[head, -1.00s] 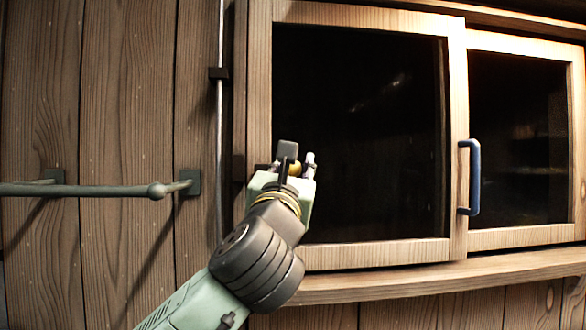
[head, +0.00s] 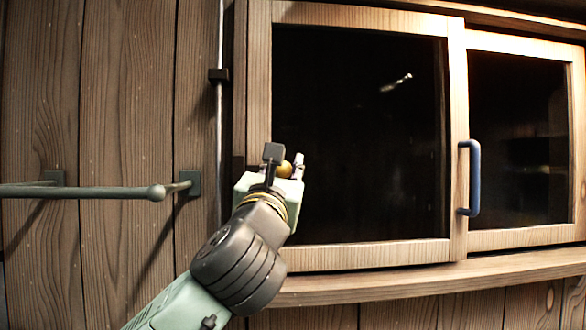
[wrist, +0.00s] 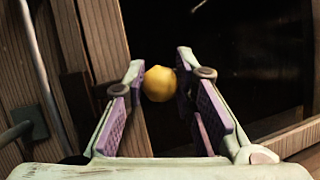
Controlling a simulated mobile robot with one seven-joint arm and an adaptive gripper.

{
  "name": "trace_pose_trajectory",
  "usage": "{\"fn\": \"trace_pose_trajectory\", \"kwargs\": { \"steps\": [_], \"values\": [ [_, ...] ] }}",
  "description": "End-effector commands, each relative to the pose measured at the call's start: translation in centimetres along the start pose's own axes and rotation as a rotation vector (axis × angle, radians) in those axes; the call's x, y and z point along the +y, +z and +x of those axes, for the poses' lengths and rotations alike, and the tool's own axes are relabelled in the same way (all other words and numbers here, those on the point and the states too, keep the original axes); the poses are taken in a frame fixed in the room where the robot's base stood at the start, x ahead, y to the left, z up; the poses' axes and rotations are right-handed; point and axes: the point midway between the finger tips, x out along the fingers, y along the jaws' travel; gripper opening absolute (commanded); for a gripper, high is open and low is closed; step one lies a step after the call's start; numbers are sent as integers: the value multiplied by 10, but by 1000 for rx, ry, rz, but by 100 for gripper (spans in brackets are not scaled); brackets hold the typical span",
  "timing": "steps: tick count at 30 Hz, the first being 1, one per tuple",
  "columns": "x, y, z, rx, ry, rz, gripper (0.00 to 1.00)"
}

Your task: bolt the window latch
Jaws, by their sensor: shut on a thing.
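A round yellow knob (head: 286,170) sits in front of the lower left of the left window pane (head: 360,130). It also shows in the wrist view (wrist: 160,84), between my fingertips. I take it to be the latch's knob; the rest of the latch is hidden behind my gripper or too dark to make out. My gripper (head: 285,162) is shut on the knob, with one finger on each side of it. A dark brown block (wrist: 78,100) is on the wood left of the fingers, seen in the wrist view.
A blue handle (head: 474,178) is on the stile between the two panes. A wooden sill (head: 420,278) runs below the window. To the left, a thin vertical rod (head: 219,130) and a grey-green horizontal bar (head: 100,192) are fixed to the plank wall.

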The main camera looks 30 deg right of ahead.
Motion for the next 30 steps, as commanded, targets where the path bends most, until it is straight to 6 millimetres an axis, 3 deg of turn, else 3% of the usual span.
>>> {"fn": "trace_pose_trajectory", "kwargs": {
  "steps": [4,14,15,24,30],
  "values": [
    [19,-2,-5,1,5,1,0],
    [23,-3,-6,2,6,-1,0],
    [23,-3,-6,2,6,-1,27],
    [22,-2,-6,2,4,-1,46],
    [22,-2,-6,1,3,-1,46]
  ]
}}
